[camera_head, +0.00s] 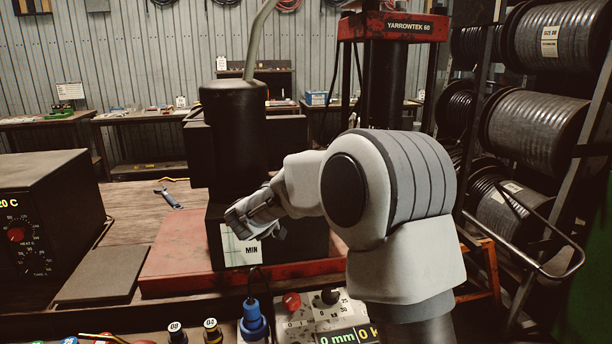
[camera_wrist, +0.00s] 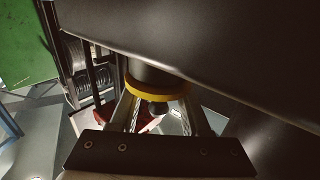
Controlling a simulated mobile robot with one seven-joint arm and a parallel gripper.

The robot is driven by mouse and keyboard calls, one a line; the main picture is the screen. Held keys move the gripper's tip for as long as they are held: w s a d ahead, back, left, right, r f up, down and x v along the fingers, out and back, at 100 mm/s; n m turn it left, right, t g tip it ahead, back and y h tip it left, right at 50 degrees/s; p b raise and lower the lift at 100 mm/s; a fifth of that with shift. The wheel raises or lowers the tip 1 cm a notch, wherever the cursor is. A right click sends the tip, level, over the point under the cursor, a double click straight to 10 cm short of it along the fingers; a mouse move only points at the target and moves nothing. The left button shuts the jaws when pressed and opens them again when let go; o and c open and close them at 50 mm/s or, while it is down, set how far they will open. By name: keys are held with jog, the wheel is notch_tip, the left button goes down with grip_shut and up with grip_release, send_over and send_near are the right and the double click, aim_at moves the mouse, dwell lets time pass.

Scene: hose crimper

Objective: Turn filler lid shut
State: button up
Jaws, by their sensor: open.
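A round part with a yellow rim (camera_wrist: 158,91), which looks like the filler lid, sits on a short dark neck against the dark machine body (camera_wrist: 200,45) in the wrist view. My gripper (camera_wrist: 160,106) is open, with one finger on either side below the yellow rim. The finger ends are partly hidden at the rim, and I cannot tell whether they touch it. In the head view my gripper (camera_head: 254,214) is at the black tank unit (camera_head: 235,130), just above its white MIN label (camera_head: 240,252). The lid is hidden there.
The tank unit stands on a red base (camera_head: 175,268). A blue connector (camera_head: 252,320) and control panel (camera_head: 320,310) are in front. Hose reels (camera_head: 535,120) stand at right.

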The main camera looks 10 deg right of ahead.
jog(key=v, duration=1.6)
jog(key=shift+s+a, duration=0.25)
jog(key=shift+w+f+p, duration=0.1)
jog(key=shift+p, duration=0.4)
